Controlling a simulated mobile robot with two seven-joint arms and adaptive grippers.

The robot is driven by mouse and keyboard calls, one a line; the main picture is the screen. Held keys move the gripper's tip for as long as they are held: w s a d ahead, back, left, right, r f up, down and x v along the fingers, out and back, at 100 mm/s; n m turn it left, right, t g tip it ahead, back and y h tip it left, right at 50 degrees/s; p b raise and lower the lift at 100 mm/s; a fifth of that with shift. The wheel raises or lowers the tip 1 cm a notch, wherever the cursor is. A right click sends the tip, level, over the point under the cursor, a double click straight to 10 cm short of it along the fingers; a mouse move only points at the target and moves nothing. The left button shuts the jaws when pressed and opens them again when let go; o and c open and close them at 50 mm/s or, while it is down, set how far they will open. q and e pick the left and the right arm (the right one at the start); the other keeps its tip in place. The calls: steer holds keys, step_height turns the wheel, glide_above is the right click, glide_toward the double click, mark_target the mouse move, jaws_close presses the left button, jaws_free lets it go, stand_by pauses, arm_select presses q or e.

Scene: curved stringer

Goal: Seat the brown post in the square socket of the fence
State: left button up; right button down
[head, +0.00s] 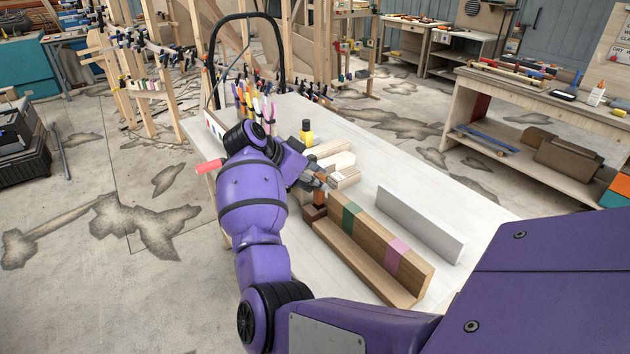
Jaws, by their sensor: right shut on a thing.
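The wooden fence (345,247) lies on the white table, an L-shaped length with a green band and a pink band on its upright face. A dark brown block (313,214) sits at its far left end; I cannot make out the square socket's opening. My right gripper (321,184) is just above that end, shut on the brown post (320,198). The post is small, upright as far as I can see, and partly hidden by the fingers. It looks close above or touching the dark block; I cannot tell which. My left gripper is out of view.
A pale grey upright board (420,223) stands right of the fence. Light wooden blocks (335,158) and a yellow bottle with a black cap (306,133) stand beyond the gripper. Coloured-handled tools (255,105) stand at the table's far left. The table's right side (460,190) is clear.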

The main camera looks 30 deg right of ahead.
mark_target(316, 197)
steer(key=shift+f, duration=2.35)
steer(key=shift+r, duration=0.15)
steer(key=shift+r, duration=1.75)
steer(key=shift+f, duration=1.85)
steer(key=c, duration=1.5)
jaws_free()
steer(key=shift+f, duration=0.15)
steer(key=shift+c, duration=0.2)
steer(key=v, duration=1.2)
steer(key=shift+r, duration=0.25)
